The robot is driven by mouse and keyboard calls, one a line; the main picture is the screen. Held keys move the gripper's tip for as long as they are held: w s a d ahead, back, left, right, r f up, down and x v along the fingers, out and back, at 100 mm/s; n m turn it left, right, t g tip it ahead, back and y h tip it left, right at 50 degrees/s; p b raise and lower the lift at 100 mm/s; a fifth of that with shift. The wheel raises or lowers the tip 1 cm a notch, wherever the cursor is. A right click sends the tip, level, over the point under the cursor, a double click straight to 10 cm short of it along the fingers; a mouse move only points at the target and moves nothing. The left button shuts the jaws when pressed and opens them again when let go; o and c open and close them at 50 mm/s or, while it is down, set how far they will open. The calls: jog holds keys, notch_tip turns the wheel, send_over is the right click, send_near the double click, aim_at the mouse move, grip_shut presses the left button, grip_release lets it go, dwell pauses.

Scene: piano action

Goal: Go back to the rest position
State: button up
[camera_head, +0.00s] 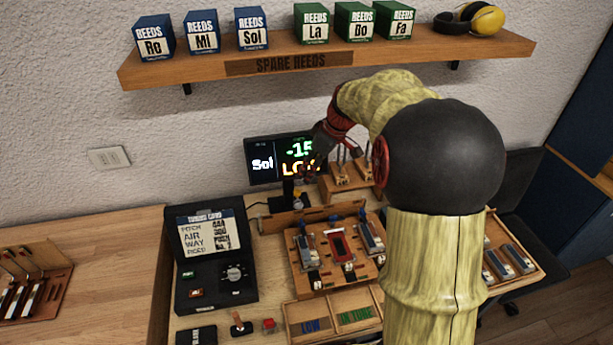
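My arm rises on the right of the head view and bends over to the left. My gripper (312,165) is small and dark, in front of the right part of the display (262,163). Its fingertips blend into the dark screen, so I cannot tell whether it is open or shut, or holds anything. The display reads "Sol", "-15" and a partly hidden "LO". Below it, a wooden fixture (300,262) carries a red piece (340,245) between two blue-grey pieces. My gripper appears above and behind this fixture. My arm hides part of the bench's right side.
A shelf (200,69) above holds several reed boxes (253,28) and yellow earmuffs (486,20). A black case (213,290) stands left of the fixture. A divided tray (293,312) lies in front. A tool rack (55,290) is far left. Bare wood (110,260) lies between rack and case.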

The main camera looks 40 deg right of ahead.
jog(key=shift+r, duration=0.25)
dwell(0.4)
jog(key=s+a+f+m+g, duration=0.2)
jog(key=s+a+f+m, duration=0.1)
jog(key=s+m, duration=0.4)
jog(key=s+a+r+n+t+h, duration=0.1)
jog(key=s+a+r, duration=0.3)
jog(key=s+a, duration=0.5)
jog(key=s+a+r+n+t, duration=0.1)
jog(key=s+a+r+t, duration=0.1)
jog(key=s+a+r, duration=0.3)
jog(key=s+a, duration=0.4)
jog(key=a, duration=0.3)
jog(key=shift+s+a+r+n+h, duration=0.2)
jog(key=shift+n+h, duration=0.1)
jog(key=shift+h, duration=0.1)
